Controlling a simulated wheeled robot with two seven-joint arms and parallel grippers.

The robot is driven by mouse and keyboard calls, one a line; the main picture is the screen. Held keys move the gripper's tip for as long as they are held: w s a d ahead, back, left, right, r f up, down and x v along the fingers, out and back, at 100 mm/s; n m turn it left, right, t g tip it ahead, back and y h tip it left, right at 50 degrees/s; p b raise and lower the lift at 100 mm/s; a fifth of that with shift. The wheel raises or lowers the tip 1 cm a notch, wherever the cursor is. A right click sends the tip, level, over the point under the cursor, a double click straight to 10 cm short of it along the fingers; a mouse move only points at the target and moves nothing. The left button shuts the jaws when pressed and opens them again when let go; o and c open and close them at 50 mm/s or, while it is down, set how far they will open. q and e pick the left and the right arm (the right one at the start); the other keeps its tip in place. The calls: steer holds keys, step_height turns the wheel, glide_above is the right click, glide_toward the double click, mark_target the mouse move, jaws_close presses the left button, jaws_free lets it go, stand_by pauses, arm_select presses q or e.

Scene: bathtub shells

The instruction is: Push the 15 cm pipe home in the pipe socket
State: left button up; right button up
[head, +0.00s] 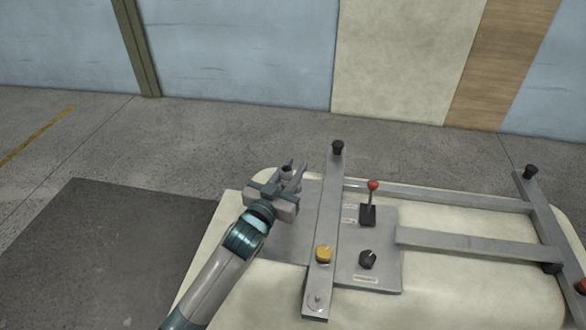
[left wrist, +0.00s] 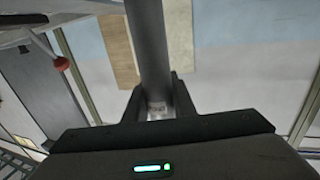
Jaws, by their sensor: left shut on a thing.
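My left gripper (head: 291,178) is above the left part of the cream tub shell, near a grey metal plate. In the left wrist view, its two dark fingers (left wrist: 157,97) are shut on a plain grey pipe (left wrist: 149,45). The pipe runs away from the fingers to the top edge of that view, so its far end is out of frame. In the head view only a small grey round part shows between the fingers. I cannot make out the pipe socket in either view, nor tell whether the pipe touches it. My right gripper is not in view.
The cream tub shell (head: 440,300) carries a long grey bar (head: 328,215) with a black knob on top, just right of my gripper. A dark mat (head: 95,250) lies left.

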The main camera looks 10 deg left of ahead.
arm_select(q)
steer(key=shift+f+b, duration=0.55)
steer(key=shift+f, duration=0.45)
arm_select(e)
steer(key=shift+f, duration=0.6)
arm_select(q)
steer(key=shift+s+f, duration=0.1)
steer(key=shift+f, duration=0.15)
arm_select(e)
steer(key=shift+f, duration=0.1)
arm_select(q)
steer(key=shift+a, duration=0.1)
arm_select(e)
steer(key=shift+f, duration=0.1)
arm_select(q)
steer(key=o, duration=1.1)
steer(key=shift+s+a+b, duration=0.1)
steer(key=shift+b, duration=0.2)
steer(key=shift+o, duration=0.2)
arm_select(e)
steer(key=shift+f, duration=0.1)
